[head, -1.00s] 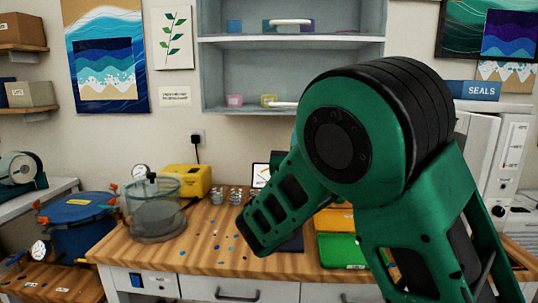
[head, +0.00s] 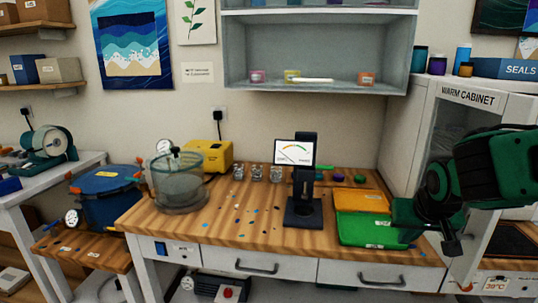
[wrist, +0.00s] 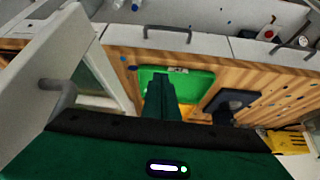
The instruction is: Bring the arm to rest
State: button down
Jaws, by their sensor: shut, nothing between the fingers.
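My green and black arm reaches in from the right edge of the head view, folded in front of the warm cabinet (head: 463,98). My gripper (head: 452,247) hangs low near the right front of the wooden bench (head: 245,225). In the wrist view my gripper (wrist: 161,80) shows its green fingers together, empty, pointing towards the green mat (wrist: 196,80). The fingertips overlap the mat in that picture; I cannot tell the gap between them.
A clear chamber (head: 178,185) and yellow pump (head: 207,155) stand left. The cabinet's white door (wrist: 50,85) is close to my wrist.

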jog(key=s+a+n+g+y, duration=0.1)
jog(key=s+a+n+y, duration=0.15)
jog(key=s, duration=0.45)
jog(key=s+d+f+m+g, duration=0.1)
jog(key=s+d+m+g, duration=0.1)
jog(key=s+d, duration=0.3)
jog(key=s+d+f+m+g, duration=0.1)
jog(key=s+d+m+g, duration=0.2)
jog(key=s, duration=0.9)
jog(key=shift+d+f+m+h, duration=0.35)
jog(key=shift+d+m, duration=0.3)
jog(key=shift+d, duration=0.55)
jog(key=shift+w, duration=0.1)
jog(key=shift+w+f, duration=0.25)
jog(key=shift+w, duration=0.35)
